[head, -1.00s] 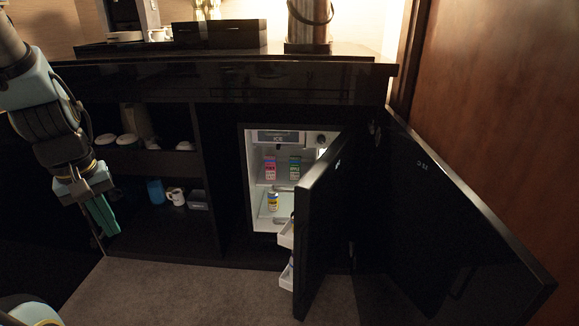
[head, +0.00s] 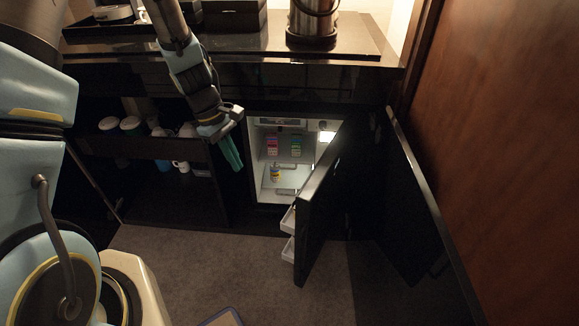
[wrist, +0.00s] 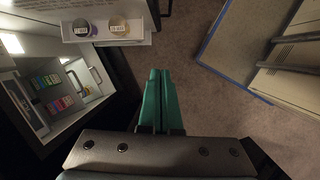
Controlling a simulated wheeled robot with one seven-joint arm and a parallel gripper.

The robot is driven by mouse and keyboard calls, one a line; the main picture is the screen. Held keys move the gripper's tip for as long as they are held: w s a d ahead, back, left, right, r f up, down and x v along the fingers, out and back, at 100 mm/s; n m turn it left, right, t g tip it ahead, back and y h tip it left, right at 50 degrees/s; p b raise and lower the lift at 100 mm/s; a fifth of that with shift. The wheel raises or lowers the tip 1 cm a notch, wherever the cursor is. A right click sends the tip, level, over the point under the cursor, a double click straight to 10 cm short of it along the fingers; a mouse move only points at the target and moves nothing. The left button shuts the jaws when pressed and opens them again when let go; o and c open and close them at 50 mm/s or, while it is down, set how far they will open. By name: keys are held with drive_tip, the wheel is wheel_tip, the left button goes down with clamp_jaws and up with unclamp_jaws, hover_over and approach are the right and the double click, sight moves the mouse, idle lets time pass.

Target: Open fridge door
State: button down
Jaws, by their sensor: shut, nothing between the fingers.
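The small fridge (head: 268,186) is built into the dark cabinet, and its lit white inside shows in the head view. Its black fridge door (head: 318,205) stands swung out to the right, with white door shelves on its inner side. My gripper (head: 232,154) hangs in front of the cabinet just left of the fridge opening, apart from the door. In the wrist view the green fingers (wrist: 158,98) are together and empty. The fridge inside (wrist: 55,88) lies to their left there, and a door shelf (wrist: 108,28) with two round-topped containers is above left.
A dark cabinet door (head: 415,200) stands open at the right, near the wood wall. Open shelves with cups (head: 132,124) are left of the fridge. A kettle-like container (head: 313,22) stands on the counter.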

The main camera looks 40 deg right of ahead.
sight(312, 207)
drive_tip(key=s+d+n+p, duration=0.1)
drive_tip(key=s+d+p, duration=0.2)
drive_tip(key=d, duration=0.2)
drive_tip(key=s+d+f+p, duration=0.3)
drive_tip(key=s+d+f, duration=0.1)
drive_tip(key=s+f, duration=0.3)
drive_tip(key=shift+s+d+f+g+p, duration=0.15)
drive_tip(key=shift+d+f+g+p, duration=0.2)
drive_tip(key=shift+f, duration=0.7)
drive_tip(key=shift+a, duration=0.1)
